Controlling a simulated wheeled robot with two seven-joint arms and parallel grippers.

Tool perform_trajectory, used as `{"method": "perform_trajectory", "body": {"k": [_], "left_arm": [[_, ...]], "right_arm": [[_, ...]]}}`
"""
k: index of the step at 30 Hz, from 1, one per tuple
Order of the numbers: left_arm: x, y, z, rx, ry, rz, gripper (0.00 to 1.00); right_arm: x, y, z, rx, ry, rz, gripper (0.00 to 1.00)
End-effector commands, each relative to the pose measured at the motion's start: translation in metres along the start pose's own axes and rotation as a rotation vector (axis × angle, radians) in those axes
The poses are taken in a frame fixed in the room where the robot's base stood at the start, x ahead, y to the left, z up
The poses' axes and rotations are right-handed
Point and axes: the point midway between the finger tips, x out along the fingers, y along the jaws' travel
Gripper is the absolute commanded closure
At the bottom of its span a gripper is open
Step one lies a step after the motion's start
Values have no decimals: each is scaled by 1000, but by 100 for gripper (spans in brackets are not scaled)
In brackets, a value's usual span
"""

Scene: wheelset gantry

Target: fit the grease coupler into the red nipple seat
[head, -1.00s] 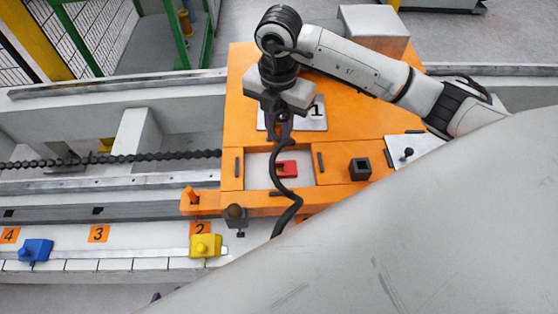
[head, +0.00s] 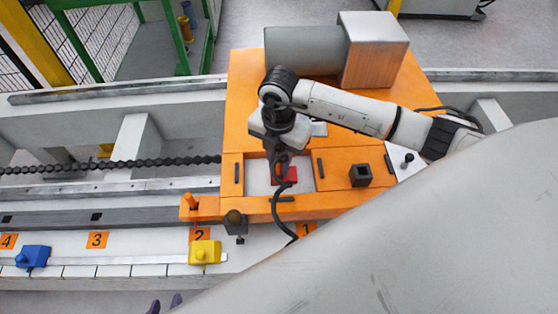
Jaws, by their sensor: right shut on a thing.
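The red nipple seat (head: 290,176) lies in the pale recess (head: 306,180) of the orange carriage and is partly hidden by my right gripper (head: 279,170). That gripper points down over the seat's left part, shut on the dark grease coupler (head: 283,164). The coupler is mostly hidden by the fingers, and I cannot tell whether it touches the seat. A black hose (head: 276,208) runs from it over the carriage's front edge.
A black square socket (head: 360,175) and a white plate with a black knob (head: 407,160) stand right of the recess. A grey cylinder and block (head: 374,55) stand behind. Yellow (head: 205,252) and blue (head: 34,257) blocks sit on the front rail. My pale arm link covers the lower right.

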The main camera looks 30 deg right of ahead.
Motion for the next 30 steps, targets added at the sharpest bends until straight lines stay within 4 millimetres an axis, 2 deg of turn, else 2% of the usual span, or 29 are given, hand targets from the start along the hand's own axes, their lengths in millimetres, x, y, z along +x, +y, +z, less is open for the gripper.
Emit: {"method": "perform_trajectory", "body": {"k": [4, 5, 7, 8, 16, 20, 23, 30], "left_arm": [[2, 0, 2, 0, 0, 0, 69], [2, 0, 1, 0, 0, 0, 69], [1, 0, 0, 1, 1, 0, 69], [1, 0, 0, 1, 1, 0, 69], [1, 0, -2, 1, 4, 0, 69], [0, 0, -4, 0, 5, 0, 69], [-1, 0, -4, -1, 5, 0, 69], [-2, 0, -2, -2, 1, 0, 69]], "right_arm": [[4, 0, 0, 0, 0, 1, 100], [3, 0, 0, 0, 0, 1, 77], [3, 0, 0, 0, 0, 1, 65], [3, 0, 0, 0, 0, 1, 63], [2, 0, 0, 0, 0, 1, 63], [-7, 1, 1, 0, -1, 3, 63], [-24, 1, 1, 1, -3, 4, 63], [-76, 1, 1, -1, -2, 5, 63]]}}
